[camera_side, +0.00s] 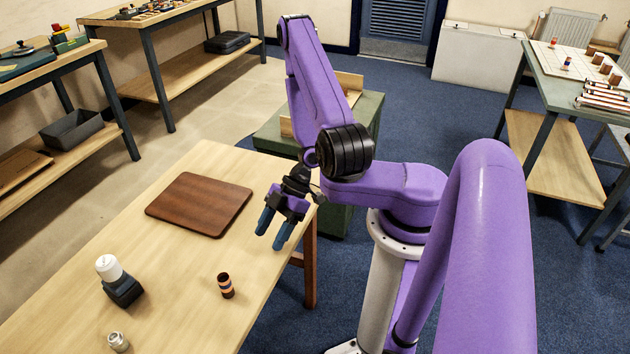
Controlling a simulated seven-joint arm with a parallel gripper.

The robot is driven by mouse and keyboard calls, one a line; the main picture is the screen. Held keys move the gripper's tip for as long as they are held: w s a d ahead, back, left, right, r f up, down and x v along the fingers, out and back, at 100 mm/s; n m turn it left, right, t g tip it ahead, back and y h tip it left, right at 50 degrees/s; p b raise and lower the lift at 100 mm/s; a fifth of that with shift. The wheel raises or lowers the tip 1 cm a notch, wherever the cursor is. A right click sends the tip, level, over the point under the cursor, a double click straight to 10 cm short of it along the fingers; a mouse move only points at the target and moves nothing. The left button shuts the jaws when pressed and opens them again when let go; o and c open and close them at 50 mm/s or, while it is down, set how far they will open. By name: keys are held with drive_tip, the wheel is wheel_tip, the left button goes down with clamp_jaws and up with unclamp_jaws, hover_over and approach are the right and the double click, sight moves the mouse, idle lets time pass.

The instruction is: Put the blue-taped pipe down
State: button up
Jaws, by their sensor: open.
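My gripper (272,234) is open, its two blue fingers pointing down at the right edge of the wooden table (180,300). Nothing shows between the fingers. A short banded copper-brown cylinder (226,286) stands upright on the table, in front of my gripper and apart from it. It has a pale band and a dark band; I cannot tell whether the dark one is blue tape. Another small piece with a blue band (567,64) stands on a white board on the far right bench, too small to identify.
A brown wooden board (200,204) lies on the table left of my gripper. A white-capped dark device (119,282) and a small metal fitting (118,341) stand nearer the front. A green cabinet (366,122) stands behind. The table middle is clear.

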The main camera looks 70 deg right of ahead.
drive_tip(key=w+d+h, duration=0.1)
drive_tip(key=d+g+h, duration=0.1)
drive_tip(key=w+d+h, duration=0.1)
drive_tip(key=d, duration=0.1)
drive_tip(key=shift+w+r+n, duration=0.1)
drive_tip(key=shift+w+n, duration=0.25)
drive_tip(key=shift+n, duration=0.05)
drive_tip(key=w+d+r+h, duration=0.2)
drive_tip(key=w+r+h, duration=0.3)
drive_tip(key=w+r, duration=0.15)
drive_tip(key=s+a+r+m+h, duration=0.1)
drive_tip(key=s+a+r, duration=0.35)
drive_tip(key=r, duration=0.35)
drive_tip(key=s+a+r+g, duration=0.1)
drive_tip(key=s+r, duration=0.3)
drive_tip(key=s, duration=0.5)
drive_tip(key=s+a+r+y, duration=0.1)
drive_tip(key=s+a+r, duration=0.3)
drive_tip(key=s, duration=0.5)
drive_tip(key=shift+a+r+g, duration=0.2)
drive_tip(key=shift+r+g, duration=0.2)
drive_tip(key=shift+r, duration=0.05)
